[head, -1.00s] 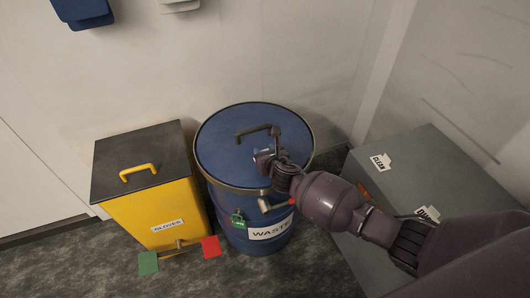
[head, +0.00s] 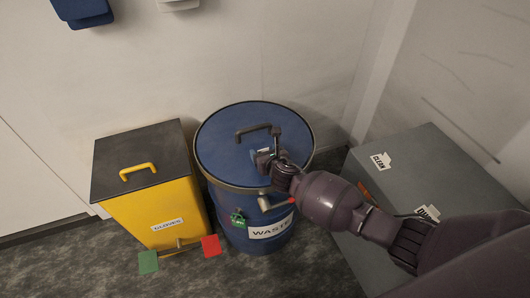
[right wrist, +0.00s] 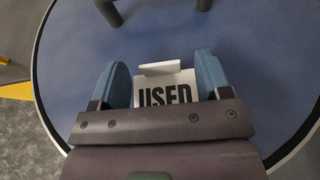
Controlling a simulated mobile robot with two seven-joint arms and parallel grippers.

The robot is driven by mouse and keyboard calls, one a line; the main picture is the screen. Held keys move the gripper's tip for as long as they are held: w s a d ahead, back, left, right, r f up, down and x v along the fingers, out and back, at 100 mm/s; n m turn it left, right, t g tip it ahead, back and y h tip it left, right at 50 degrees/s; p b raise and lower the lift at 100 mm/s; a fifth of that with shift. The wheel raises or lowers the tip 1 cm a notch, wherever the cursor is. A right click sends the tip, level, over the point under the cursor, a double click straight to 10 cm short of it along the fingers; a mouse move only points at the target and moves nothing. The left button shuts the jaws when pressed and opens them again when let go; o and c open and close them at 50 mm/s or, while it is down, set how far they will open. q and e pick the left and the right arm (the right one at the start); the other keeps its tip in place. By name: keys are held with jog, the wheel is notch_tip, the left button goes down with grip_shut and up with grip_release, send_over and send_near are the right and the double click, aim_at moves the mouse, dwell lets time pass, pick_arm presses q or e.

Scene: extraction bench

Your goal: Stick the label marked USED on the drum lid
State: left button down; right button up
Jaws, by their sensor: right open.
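The blue drum lid (head: 222,152) has a dark handle (head: 254,130) and tops the blue waste drum (head: 270,228). In the right wrist view, the white label marked USED (right wrist: 172,84) is over the lid (right wrist: 75,75), with a tab standing up at its far edge. My right gripper (right wrist: 163,68) is open, with one blue finger on each side of the label. The label's lower part is hidden by the gripper body. In the head view, my right gripper (head: 264,158) is at the lid, just in front of the handle. My left gripper is not in view.
A yellow glove bin (head: 160,212) stands left of the drum. A stand with green and red plates (head: 180,246) is in front. A grey cabinet (head: 420,165) at the right bears a CLEAN label (head: 380,161) and another, partly hidden label (head: 428,212).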

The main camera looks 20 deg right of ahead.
jog(key=shift+s+r, duration=0.1)
jog(key=shift+r, duration=0.1)
jog(key=p+v, duration=0.2)
jog(key=v, duration=0.2)
jog(key=shift+d+r, duration=0.1)
jog(key=shift+r, duration=0.15)
jog(key=p+v, duration=0.1)
jog(key=v, duration=0.4)
jog(key=shift+s+f, duration=0.15)
jog(key=shift+s, duration=0.05)
jog(key=shift+s+p, duration=0.3)
jog(key=shift+s, duration=0.25)
